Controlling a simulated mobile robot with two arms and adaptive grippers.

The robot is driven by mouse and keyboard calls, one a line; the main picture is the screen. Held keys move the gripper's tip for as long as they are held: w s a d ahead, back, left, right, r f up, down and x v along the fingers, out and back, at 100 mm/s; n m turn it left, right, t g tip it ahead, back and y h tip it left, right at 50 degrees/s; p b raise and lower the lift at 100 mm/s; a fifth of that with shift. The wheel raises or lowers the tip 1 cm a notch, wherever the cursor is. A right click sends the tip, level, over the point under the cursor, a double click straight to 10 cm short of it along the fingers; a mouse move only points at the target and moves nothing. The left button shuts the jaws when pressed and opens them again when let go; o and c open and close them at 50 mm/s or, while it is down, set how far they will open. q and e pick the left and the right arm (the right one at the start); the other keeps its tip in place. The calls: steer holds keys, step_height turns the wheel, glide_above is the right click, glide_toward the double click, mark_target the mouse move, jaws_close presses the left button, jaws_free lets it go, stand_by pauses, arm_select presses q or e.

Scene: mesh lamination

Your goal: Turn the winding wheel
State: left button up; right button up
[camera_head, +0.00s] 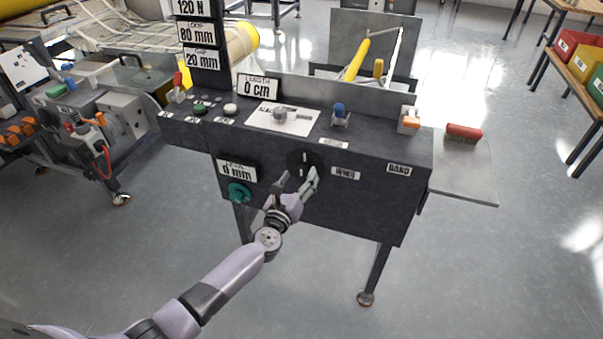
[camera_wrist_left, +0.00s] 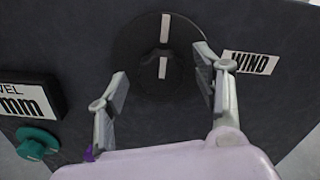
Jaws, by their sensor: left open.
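The winding wheel (camera_head: 304,160) is a black disc with a white stripe on the dark front panel of the machine. In the left wrist view the wheel (camera_wrist_left: 154,60) sits at the top middle, with a black raised grip at its centre and the stripe upright. The "WIND" label (camera_wrist_left: 250,63) is at its right. My left gripper (camera_head: 298,181) is at the panel in front of the wheel's lower part. In the wrist view its two fingers (camera_wrist_left: 162,70) are spread, one on each side of the wheel, with nothing held. Contact cannot be told. My right gripper is not in view.
A teal knob (camera_head: 239,193) is on the panel left of the wheel. The panel top carries a grey knob (camera_head: 280,113), a blue-topped switch (camera_head: 339,110) and an orange-and-white switch (camera_head: 409,120). A red brush (camera_head: 463,132) lies on the side shelf (camera_head: 470,180). The floor in front is clear.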

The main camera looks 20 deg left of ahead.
arm_select(q)
steer(key=shift+w, duration=1.3)
steer(key=shift+c, duration=0.3)
steer(key=c, duration=1.1)
